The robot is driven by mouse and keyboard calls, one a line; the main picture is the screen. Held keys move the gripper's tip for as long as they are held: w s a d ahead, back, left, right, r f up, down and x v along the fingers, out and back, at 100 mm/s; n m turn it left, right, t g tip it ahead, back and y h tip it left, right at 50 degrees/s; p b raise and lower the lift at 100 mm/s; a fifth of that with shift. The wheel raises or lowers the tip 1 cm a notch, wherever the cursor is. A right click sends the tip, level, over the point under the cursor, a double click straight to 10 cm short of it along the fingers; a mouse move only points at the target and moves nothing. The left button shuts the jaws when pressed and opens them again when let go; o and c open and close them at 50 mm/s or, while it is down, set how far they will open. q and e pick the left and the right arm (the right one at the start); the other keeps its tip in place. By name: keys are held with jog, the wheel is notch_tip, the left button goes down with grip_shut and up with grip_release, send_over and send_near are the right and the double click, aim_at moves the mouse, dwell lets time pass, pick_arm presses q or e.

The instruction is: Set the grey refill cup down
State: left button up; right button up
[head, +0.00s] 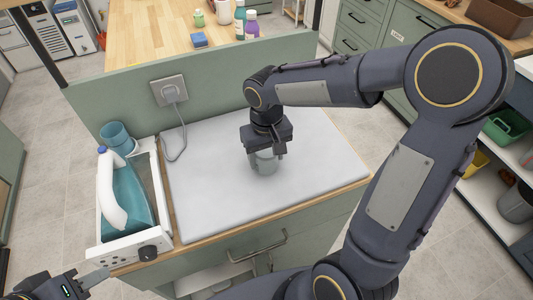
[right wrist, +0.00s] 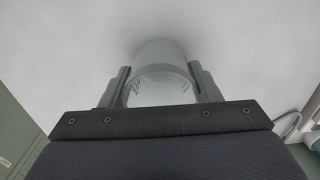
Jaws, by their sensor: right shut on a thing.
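The grey refill cup (head: 264,162) is a small, partly see-through cup at the middle of the white counter top (head: 215,200). My right gripper (head: 266,152) is shut on it from above. In the right wrist view the cup (right wrist: 160,65) sits between the two fingers (right wrist: 161,88), with markings on its side. I cannot tell whether its base touches the counter top. My left gripper (head: 92,280) is at the lower left, by the front corner of the white machine; its fingers show only in part.
A white machine (head: 133,250) with a white-handled, teal-filled container (head: 140,190) stands at the left of the counter. A blue-green cup (head: 117,137) is behind it. A cable (head: 180,140) runs from a wall socket (head: 168,90). The counter top is clear around the grey cup.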

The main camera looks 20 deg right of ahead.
jog(key=shift+f, duration=0.2)
jog(key=o, duration=1)
jog(key=shift+c, duration=0.2)
jog(key=shift+r, duration=0.2)
